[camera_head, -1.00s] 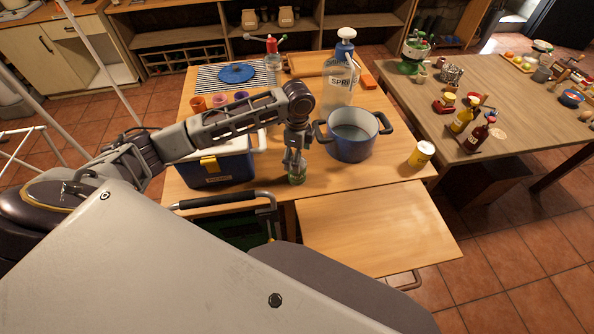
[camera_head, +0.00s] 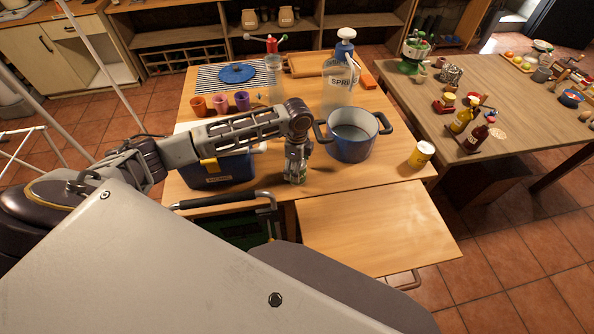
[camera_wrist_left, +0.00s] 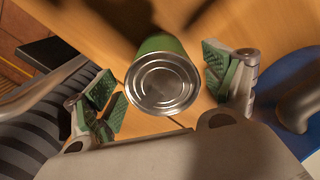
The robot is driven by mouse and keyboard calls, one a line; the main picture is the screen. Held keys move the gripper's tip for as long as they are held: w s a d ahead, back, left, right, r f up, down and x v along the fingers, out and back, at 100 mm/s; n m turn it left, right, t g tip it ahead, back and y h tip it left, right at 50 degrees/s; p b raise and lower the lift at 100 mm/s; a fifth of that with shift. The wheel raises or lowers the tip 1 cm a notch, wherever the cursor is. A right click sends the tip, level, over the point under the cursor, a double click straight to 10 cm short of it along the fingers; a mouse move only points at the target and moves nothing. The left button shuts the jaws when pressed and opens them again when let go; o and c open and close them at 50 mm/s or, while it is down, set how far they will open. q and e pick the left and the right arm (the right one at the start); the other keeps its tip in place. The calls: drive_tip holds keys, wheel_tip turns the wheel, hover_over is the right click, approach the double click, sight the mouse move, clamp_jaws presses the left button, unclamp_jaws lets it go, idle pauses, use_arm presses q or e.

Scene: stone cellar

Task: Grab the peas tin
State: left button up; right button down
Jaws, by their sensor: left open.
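The peas tin (camera_wrist_left: 163,82) shows in the left wrist view from above, with a silver ringed lid and a green side, upright on the wooden table. My left gripper (camera_wrist_left: 171,85) is open, with its green-padded fingers on either side of the tin and gaps visible beside it. In the head view my left gripper (camera_head: 297,175) points down over the tin near the table's front edge, and hides most of it. My right gripper is not in view.
A blue pot (camera_head: 352,142) stands just right of my left gripper. A blue cooler box (camera_head: 222,171) is on its left, under my left arm. A yellow tin (camera_head: 421,155) stands further right. The lower wooden board (camera_head: 375,228) in front is clear.

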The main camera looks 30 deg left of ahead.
use_arm(q)
drive_tip(key=shift+w+a+f, duration=0.1)
drive_tip(key=shift+a+f, duration=0.05)
drive_tip(key=shift+f, duration=1.9)
drive_tip(key=c, duration=1.2)
